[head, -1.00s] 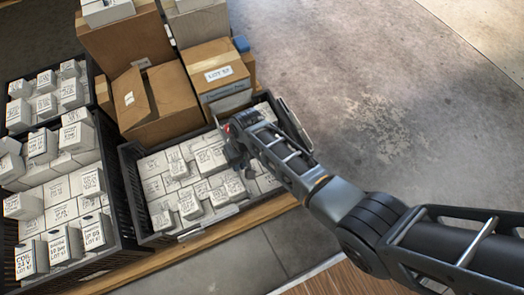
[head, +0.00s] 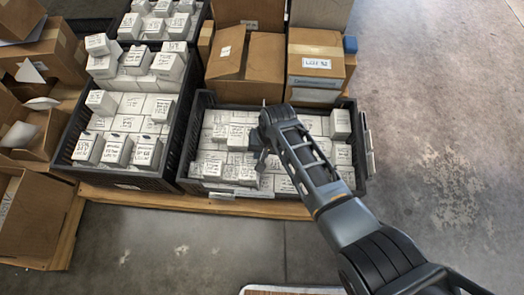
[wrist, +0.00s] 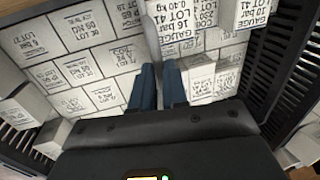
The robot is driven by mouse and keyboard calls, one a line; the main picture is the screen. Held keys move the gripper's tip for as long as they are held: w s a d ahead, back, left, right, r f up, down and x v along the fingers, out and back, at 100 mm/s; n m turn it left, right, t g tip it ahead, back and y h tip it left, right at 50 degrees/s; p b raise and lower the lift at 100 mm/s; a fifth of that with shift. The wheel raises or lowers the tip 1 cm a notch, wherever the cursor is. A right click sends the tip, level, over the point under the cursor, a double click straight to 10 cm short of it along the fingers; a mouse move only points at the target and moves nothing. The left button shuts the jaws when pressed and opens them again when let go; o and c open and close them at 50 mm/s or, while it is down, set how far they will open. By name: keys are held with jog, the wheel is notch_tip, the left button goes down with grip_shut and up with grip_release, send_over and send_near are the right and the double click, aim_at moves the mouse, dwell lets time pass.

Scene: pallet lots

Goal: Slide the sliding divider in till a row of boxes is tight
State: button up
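An open black crate (head: 190,150) on the pallet holds many white lettered boxes (head: 215,160). My gripper (head: 262,165) is down in the middle of this crate. In the wrist view my gripper (wrist: 160,90) points down with its two blue fingers close together. A thin pale upright strip, seemingly the sliding divider (wrist: 152,36), runs from the top of that view into the narrow gap between the fingers. White boxes (wrist: 70,65) lie to its left and more boxes (wrist: 250,20) to its right. The divider's lower part is hidden by the boxes and fingers.
The crate's slatted side wall (wrist: 285,75) is close on the right in the wrist view. Black crates (head: 65,150) of white boxes stand to the left, and cardboard boxes (head: 245,75) stand behind. The concrete floor (head: 440,130) to the right is clear.

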jog(key=o, duration=0.4)
jog(key=shift+o, duration=0.2)
jog(key=shift+r, duration=0.1)
notch_tip(320, 180, up, 8)
jog(key=d+p, duration=0.1)
jog(key=p, duration=0.2)
jog(key=shift+d+f, duration=0.25)
jog(key=shift+d, duration=0.05)
